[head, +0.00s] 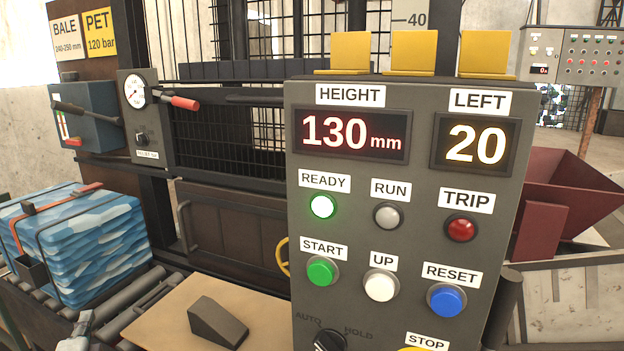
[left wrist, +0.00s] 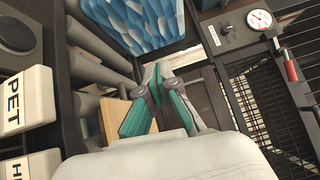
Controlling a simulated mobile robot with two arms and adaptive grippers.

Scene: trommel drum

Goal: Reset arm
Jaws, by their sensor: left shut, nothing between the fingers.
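Only a small grey part of my left gripper (head: 82,325) shows, at the bottom left of the head view, over the rollers beside the tan board. In the left wrist view my left gripper (left wrist: 160,72) has its two teal-sided fingers converging at the tips, shut, with nothing held. My right gripper is in neither view. A grey control panel (head: 405,235) stands at the centre right of the head view. Its green READY lamp is lit, and its displays read HEIGHT 130 mm and LEFT 20. A blue RESET button (head: 446,299) sits at its lower right.
A strapped blue-and-white bale (head: 80,235) lies on rollers at the left and also shows in the left wrist view (left wrist: 150,22). A dark wedge (head: 217,323) lies on the tan board (head: 165,300). A red-handled lever (head: 185,103) juts out by a gauge. A dark red hopper (head: 560,195) stands at right.

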